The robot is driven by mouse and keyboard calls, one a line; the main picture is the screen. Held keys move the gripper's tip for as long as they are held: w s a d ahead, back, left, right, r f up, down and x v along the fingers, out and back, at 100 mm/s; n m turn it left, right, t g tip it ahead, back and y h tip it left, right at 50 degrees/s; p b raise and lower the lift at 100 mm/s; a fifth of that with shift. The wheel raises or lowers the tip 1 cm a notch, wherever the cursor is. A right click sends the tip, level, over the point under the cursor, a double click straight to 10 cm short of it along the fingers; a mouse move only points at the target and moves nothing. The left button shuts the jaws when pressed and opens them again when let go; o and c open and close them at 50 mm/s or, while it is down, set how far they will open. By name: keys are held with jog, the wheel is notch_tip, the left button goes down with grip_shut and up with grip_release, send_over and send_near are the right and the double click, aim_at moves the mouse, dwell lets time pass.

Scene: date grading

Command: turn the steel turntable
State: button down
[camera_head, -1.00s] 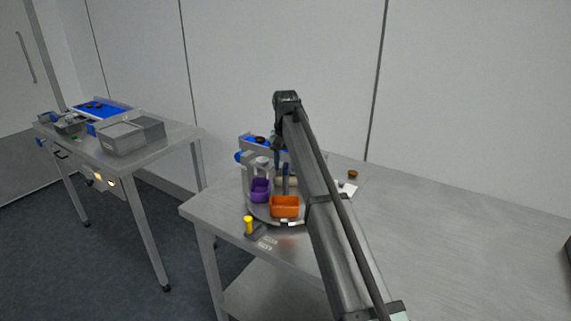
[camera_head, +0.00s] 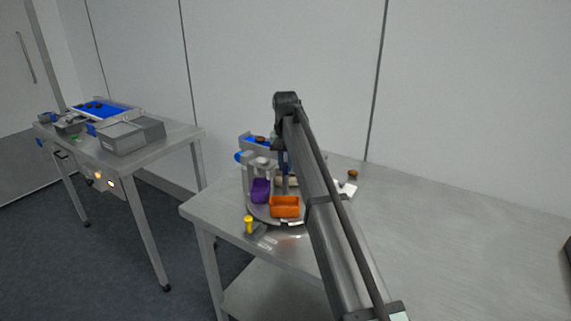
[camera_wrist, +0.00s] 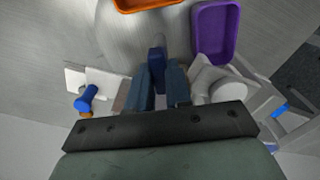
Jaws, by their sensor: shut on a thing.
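The steel turntable (camera_head: 262,215) is a round grey disc on the front left part of the steel table, partly hidden behind my arm. It carries an orange tray (camera_head: 285,207) and a purple tray (camera_head: 260,191). In the wrist view the turntable (camera_wrist: 140,36) fills the upper middle, with the orange tray (camera_wrist: 146,4) at the top edge and the purple tray (camera_wrist: 216,32) to the right. My gripper (camera_wrist: 160,78) is shut on an upright blue peg (camera_wrist: 157,58) over the turntable. The peg's foot is hard to make out.
A yellow-topped piece (camera_head: 248,224) stands at the table's front left edge. A blue-topped stand (camera_head: 250,142) is behind the turntable. A small brown item (camera_head: 352,173) lies to the right. Another table (camera_head: 180,132) stands apart at left.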

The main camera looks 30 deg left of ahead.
jog(key=shift+m, duration=12)
jog(key=c, duration=1)
grip_release()
jog(key=shift+c, duration=0.2)
